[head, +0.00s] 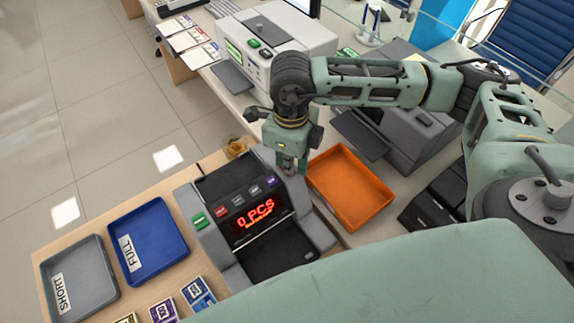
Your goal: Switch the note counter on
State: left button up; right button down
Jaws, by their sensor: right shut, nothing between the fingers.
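The note counter (207,198) is a dark grey machine on the wooden counter. Its display (256,212) is lit and reads "0 PCS" in red. A green button (199,222) is on its left front, and a row of small coloured buttons (238,199) sits above the display. My right gripper (290,168) is shut and empty, pointing down at the counter's rear right corner. The fingertips are small here, and I cannot tell whether they touch the housing. Any switch under them is hidden. My left gripper is out of view.
An orange tray (382,212) stands close right of the note counter. A blue FULL tray (181,255) and a grey SHORT tray (105,292) lie to the left. Banknote bundles (196,292) lie in front. A light grey machine (308,38) stands behind.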

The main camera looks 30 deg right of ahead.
jog(key=shift+r+p, duration=0.5)
jog(key=shift+r, duration=0.35)
jog(key=shift+r+p, duration=1.1)
jog(key=shift+r, duration=1.45)
